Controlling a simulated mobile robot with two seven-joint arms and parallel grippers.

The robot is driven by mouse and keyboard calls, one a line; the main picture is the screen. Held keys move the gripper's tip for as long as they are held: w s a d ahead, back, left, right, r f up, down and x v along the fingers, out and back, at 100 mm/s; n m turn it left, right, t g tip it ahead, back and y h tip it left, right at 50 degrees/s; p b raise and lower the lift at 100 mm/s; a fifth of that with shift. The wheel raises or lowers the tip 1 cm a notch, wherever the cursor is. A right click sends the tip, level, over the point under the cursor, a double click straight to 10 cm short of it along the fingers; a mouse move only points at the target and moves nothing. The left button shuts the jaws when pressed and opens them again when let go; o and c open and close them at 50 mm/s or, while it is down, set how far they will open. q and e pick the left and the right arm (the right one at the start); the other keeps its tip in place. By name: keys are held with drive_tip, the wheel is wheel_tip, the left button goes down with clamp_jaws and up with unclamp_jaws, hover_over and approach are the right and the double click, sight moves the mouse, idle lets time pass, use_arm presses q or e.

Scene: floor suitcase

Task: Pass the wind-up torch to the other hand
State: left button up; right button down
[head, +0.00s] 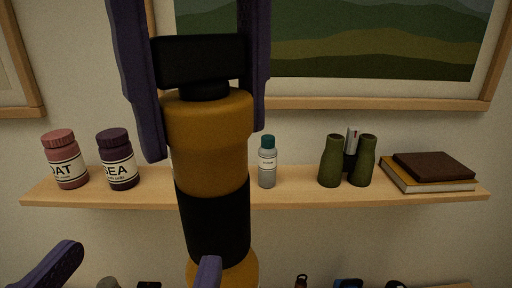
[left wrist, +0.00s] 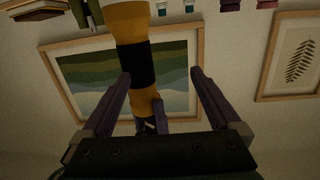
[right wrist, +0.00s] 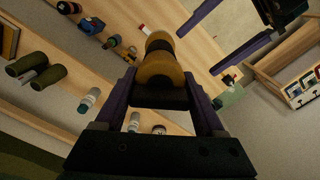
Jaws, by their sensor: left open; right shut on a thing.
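The wind-up torch (head: 212,150) is amber with a black band and a black end piece, and stands roughly upright in the head view. My right gripper (head: 203,135) comes down from the top, its fingers shut on the black end piece; the grip also shows in the right wrist view (right wrist: 160,72). My left gripper (head: 141,255) is open and empty at the lower left. One of its fingers overlaps the torch's lower part in the head view. In the left wrist view the torch (left wrist: 130,30) appears between the open fingers (left wrist: 158,72); contact cannot be told.
Behind is a wall shelf (head: 400,199) with a pink jar (head: 65,160), a dark jar (head: 117,160), a small bottle (head: 267,163), green binoculars (head: 331,162) and books (head: 430,172). A framed picture (head: 390,50) hangs above. Several items stand on a lower surface.

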sight(232, 164)
use_arm(q)
drive_tip(key=w+d, duration=0.1)
drive_tip(key=w, duration=0.2)
drive_tip(key=w+d+r+h, duration=0.1)
drive_tip(key=w+d, duration=0.1)
drive_tip(key=w, duration=0.2)
drive_tip(key=w+d+r+m+t+h, duration=0.1)
drive_tip(key=w, duration=0.2)
drive_tip(key=shift+w+d, duration=0.3)
drive_tip(key=shift+w, duration=0.05)
drive_tip(key=shift+f, duration=0.1)
drive_tip(key=shift+s+d, duration=0.1)
drive_tip(key=shift+d, duration=0.05)
clamp_jaws()
use_arm(e)
drive_tip(key=shift+a, duration=0.15)
drive_tip(key=shift+c, duration=2.2)
unclamp_jaws()
drive_tip(key=o, duration=0.4)
drive_tip(key=shift+o, duration=0.2)
drive_tip(key=shift+r, duration=0.1)
